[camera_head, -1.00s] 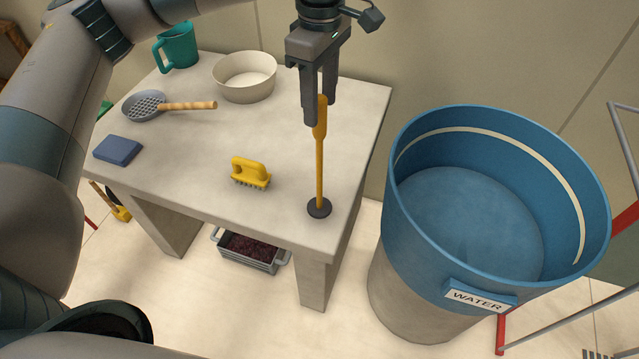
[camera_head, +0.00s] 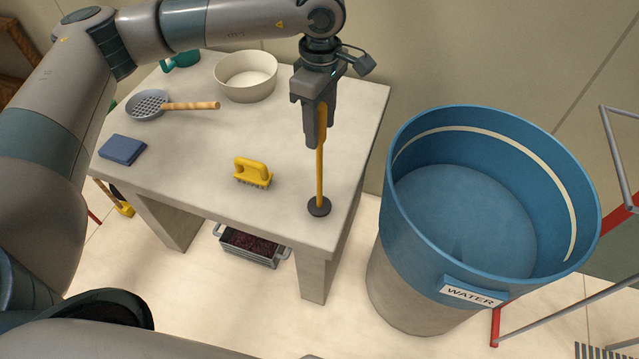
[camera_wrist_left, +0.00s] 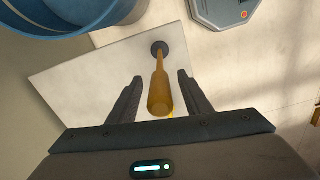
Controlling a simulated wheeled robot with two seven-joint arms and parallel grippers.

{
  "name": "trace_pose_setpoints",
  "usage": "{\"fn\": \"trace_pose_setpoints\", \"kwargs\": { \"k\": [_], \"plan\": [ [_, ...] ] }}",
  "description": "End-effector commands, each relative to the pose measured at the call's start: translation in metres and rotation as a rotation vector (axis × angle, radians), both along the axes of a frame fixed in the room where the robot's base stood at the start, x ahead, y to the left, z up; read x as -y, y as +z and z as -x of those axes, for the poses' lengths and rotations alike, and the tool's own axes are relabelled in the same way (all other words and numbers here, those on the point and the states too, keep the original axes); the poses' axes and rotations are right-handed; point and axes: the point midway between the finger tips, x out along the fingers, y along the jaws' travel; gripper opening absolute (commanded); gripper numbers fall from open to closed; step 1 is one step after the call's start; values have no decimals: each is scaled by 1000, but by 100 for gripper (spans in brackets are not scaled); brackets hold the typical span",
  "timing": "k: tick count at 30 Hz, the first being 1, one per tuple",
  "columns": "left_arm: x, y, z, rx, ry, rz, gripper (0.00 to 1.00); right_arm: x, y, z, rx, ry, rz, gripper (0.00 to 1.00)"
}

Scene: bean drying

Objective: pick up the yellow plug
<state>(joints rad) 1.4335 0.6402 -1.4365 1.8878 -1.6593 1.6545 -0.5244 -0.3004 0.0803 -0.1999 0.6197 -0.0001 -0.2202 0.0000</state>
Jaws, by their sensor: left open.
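The yellow plug (camera_head: 320,170) is a long upright yellow handle on a dark round foot, standing near the right front corner of the table. My left gripper (camera_head: 316,135) points down over it, with its fingers around the upper part of the handle in the head view. In the left wrist view the handle (camera_wrist_left: 160,95) lies between the two open fingers (camera_wrist_left: 158,90), with a gap on each side. Its dark foot (camera_wrist_left: 159,48) shows beyond the fingertips. My right gripper is not in view.
The table (camera_head: 200,190) also holds a yellow brush (camera_head: 252,172), a blue sponge (camera_head: 122,150), a strainer (camera_head: 150,105), a bowl (camera_head: 247,75) and a teal jug (camera_head: 181,60). A blue water barrel (camera_head: 480,215) stands right of the table. A crate (camera_head: 250,247) sits below.

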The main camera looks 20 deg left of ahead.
Motion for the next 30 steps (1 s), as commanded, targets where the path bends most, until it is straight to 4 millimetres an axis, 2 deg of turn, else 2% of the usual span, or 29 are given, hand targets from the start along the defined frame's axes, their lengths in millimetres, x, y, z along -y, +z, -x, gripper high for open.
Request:
{"fn": "trace_pose_setpoints", "kwargs": {
  "k": [7, 12, 13, 30],
  "plan": [
    [0, 0, 0, 0, 0, 0, 45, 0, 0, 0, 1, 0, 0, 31],
    [0, 0, 0, 0, 0, 0, 4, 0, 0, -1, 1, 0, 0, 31],
    [0, 0, 0, 0, 0, 0, 0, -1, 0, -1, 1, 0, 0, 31],
    [0, 7, -1, 3, 0, 2, 0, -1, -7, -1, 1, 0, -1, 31]
  ]
}}
